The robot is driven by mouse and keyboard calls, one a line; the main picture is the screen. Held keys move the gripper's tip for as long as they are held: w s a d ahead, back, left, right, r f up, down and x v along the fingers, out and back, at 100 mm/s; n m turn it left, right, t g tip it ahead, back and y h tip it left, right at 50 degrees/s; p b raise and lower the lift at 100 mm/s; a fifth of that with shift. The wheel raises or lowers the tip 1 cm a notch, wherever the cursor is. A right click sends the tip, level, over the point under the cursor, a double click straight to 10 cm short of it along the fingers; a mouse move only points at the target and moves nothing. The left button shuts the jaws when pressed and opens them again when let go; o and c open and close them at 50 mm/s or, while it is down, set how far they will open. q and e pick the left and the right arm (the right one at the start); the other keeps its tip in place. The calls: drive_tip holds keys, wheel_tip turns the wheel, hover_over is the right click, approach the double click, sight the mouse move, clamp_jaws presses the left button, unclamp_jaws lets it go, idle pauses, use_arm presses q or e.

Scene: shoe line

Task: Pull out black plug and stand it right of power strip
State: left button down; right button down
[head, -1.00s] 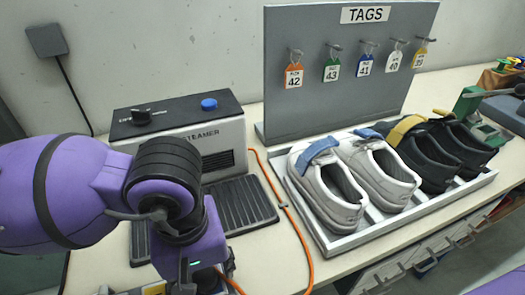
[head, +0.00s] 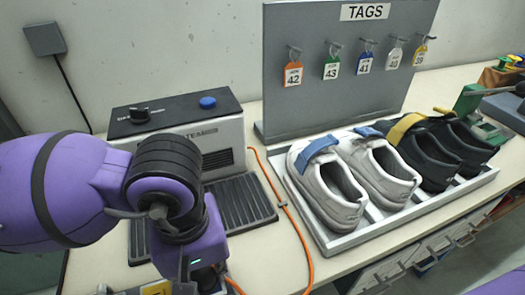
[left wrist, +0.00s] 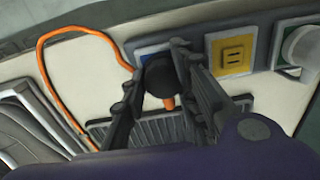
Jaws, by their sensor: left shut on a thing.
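The black plug (left wrist: 158,82) shows in the left wrist view between the fingers of my left gripper (left wrist: 172,82). The gripper is shut on it, and a short orange cable end points toward the camera. Behind the plug is a blue socket (left wrist: 146,52) of the grey power strip (left wrist: 262,80); I cannot tell whether the plug is still seated in it. The strip also has a yellow socket (left wrist: 232,56) and a green socket with a pale round plug (left wrist: 301,46). In the head view my left arm hides the black plug and most of the strip. My right gripper is not in view.
A steamer (head: 217,140) and its ribbed black mat (head: 245,203) are behind my left arm. An orange cable (head: 303,240) crosses the table to their right. A tray (head: 345,240) of shoes and a grey tag board (head: 300,90) stand further right.

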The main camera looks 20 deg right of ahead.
sight(202, 274)
use_arm(q)
drive_tip(key=shift+a, duration=0.2)
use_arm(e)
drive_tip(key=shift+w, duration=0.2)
